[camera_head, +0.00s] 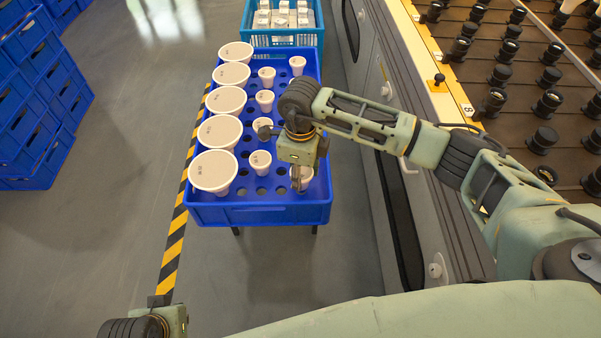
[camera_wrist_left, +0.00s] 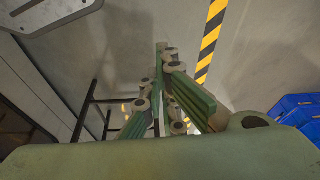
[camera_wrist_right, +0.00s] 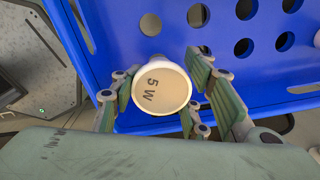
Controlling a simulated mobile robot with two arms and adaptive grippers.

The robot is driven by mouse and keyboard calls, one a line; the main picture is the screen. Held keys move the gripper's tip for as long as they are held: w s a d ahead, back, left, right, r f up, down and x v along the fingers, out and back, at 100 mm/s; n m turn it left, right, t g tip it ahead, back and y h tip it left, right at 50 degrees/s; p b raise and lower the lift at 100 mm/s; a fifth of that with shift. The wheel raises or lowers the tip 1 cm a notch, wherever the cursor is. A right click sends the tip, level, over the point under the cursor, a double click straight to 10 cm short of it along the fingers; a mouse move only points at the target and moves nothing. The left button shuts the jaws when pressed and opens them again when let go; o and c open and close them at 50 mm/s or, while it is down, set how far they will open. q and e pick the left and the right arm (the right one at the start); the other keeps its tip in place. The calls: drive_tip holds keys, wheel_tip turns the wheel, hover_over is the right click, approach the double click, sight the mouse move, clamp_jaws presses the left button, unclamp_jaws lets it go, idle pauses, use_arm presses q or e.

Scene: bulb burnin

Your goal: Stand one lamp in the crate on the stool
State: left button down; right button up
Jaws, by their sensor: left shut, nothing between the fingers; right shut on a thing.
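A blue crate (camera_head: 290,214) with round holes in its floor stands on dark legs in the head view. My right gripper (camera_head: 298,180) is over its near right corner, shut on a small white lamp (camera_head: 305,172). In the right wrist view this lamp (camera_wrist_right: 163,88) shows a round face marked "5 W" between the fingers, face towards the camera. Whether its base sits in a hole is hidden. Large white lamps (camera_head: 214,171) stand in the left column, small ones (camera_head: 260,161) in the middle column. My left gripper (camera_wrist_left: 160,55) is shut and empty, away from the crate.
A lighter blue crate (camera_head: 284,40) with white items is behind. Stacked blue crates (camera_head: 35,95) stand at the left. A rack with dark sockets (camera_head: 545,139) and a grey cabinet (camera_head: 385,90) are on the right. Floor (camera_head: 120,185) left of the striped tape (camera_head: 177,230) is clear.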

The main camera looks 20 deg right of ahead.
drive_tip(key=shift+f, duration=0.25)
drive_tip(key=shift+f+b, duration=0.75)
drive_tip(key=o, duration=1.3)
drive_tip(key=shift+r, duration=0.15)
use_arm(q)
drive_tip(key=v, duration=0.3)
drive_tip(key=shift+r, duration=0.1)
use_arm(e)
wheel_tip(320, 180, up, 12)
drive_tip(key=shift+f, duration=0.1)
